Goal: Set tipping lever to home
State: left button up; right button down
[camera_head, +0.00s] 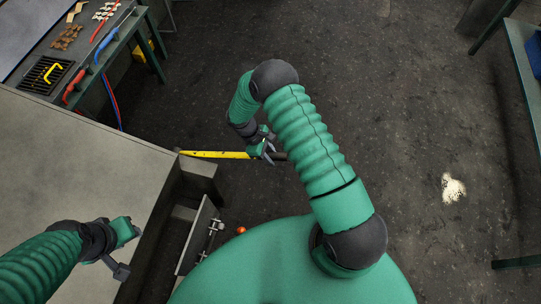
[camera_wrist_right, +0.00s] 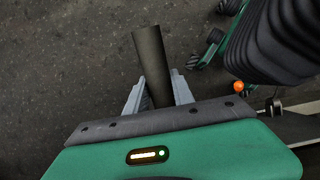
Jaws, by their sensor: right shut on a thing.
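The tipping lever is a yellow bar (camera_head: 215,154) with a dark round grip at its outer end. It lies roughly level in the head view, running right from the corner of the grey machine. My right gripper (camera_head: 268,151) is shut on the dark grip. In the right wrist view the dark grip (camera_wrist_right: 151,55) stands between the two grey fingers of the gripper (camera_wrist_right: 158,92), and its end sticks out beyond them. My left gripper (camera_head: 119,267) hangs over the grey machine top, away from the lever; its finger opening is not clear.
The grey machine top (camera_head: 75,150) fills the left. A green workbench with tools (camera_head: 75,45) stands at the upper left. A metal bracket (camera_head: 198,235) and an orange knob (camera_head: 240,230) are near my base. Dark floor (camera_head: 400,120) is open on the right, with a pale patch.

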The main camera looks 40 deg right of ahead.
jog(key=shift+w+a+r, duration=0.1)
jog(key=shift+w+r, duration=0.25)
jog(key=shift+r, duration=0.2)
jog(key=shift+w+a+r, duration=0.1)
jog(key=shift+w+r, duration=0.2)
jog(key=shift+r, duration=0.2)
jog(key=shift+w+a+r+g+h, duration=0.2)
jog(key=shift+w+a+r, duration=0.1)
jog(key=shift+r, duration=0.35)
jog(key=shift+w+a+r+g+h, duration=0.15)
jog(key=shift+a+r+h, duration=0.1)
jog(key=shift+r, duration=0.4)
jog(key=shift+a+r, duration=0.1)
jog(key=shift+r, duration=0.15)
jog(key=shift+w, duration=0.1)
